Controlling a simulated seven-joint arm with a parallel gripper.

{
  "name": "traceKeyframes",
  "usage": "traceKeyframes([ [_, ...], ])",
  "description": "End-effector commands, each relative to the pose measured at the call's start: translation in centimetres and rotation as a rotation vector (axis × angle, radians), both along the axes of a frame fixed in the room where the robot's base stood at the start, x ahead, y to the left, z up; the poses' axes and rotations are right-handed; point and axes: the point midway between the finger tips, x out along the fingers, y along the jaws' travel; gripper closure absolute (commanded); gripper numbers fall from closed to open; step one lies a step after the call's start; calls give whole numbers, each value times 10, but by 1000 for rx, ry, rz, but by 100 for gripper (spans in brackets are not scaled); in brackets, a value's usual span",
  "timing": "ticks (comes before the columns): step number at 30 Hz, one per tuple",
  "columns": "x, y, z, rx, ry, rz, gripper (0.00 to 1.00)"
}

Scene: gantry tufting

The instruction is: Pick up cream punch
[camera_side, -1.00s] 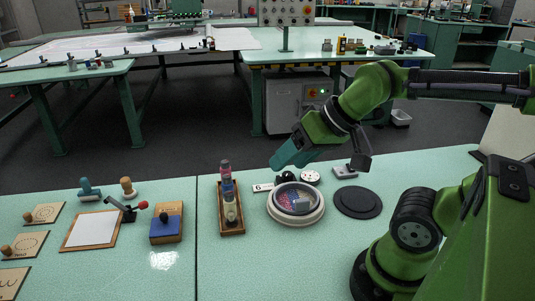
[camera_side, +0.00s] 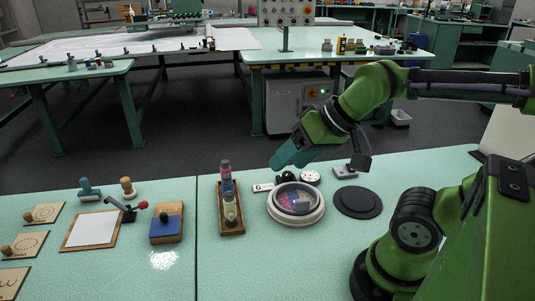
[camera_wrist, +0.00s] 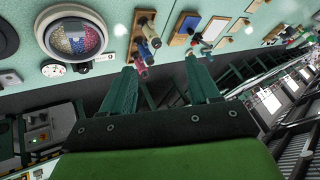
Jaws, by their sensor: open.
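No tool is clearly labelled as the cream punch. My gripper (camera_side: 281,159) is open and empty, raised above the back of the table, well to the right of the tan tool. In the wrist view my two green fingers (camera_wrist: 162,78) are wide apart with nothing between them.
A round bowl (camera_side: 318,218) with coloured contents stands in front of my gripper. A wooden tray (camera_side: 232,233) of bottles is left of it, then a blue-topped block (camera_side: 166,232) and a framed white sheet (camera_side: 92,230). A dark disc (camera_side: 358,202) lies right. The front of the table is clear.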

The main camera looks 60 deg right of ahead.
Motion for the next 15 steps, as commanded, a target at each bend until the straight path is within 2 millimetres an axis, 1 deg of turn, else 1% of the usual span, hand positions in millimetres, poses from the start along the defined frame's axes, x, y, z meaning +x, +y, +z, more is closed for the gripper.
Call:
traceKeyframes([
  [5,0,0,0,0,0,0,39],
  [6,0,0,0,0,0,0,36],
  [12,0,0,0,0,1,1,36],
  [15,2,2,-7,0,32,7,36],
])
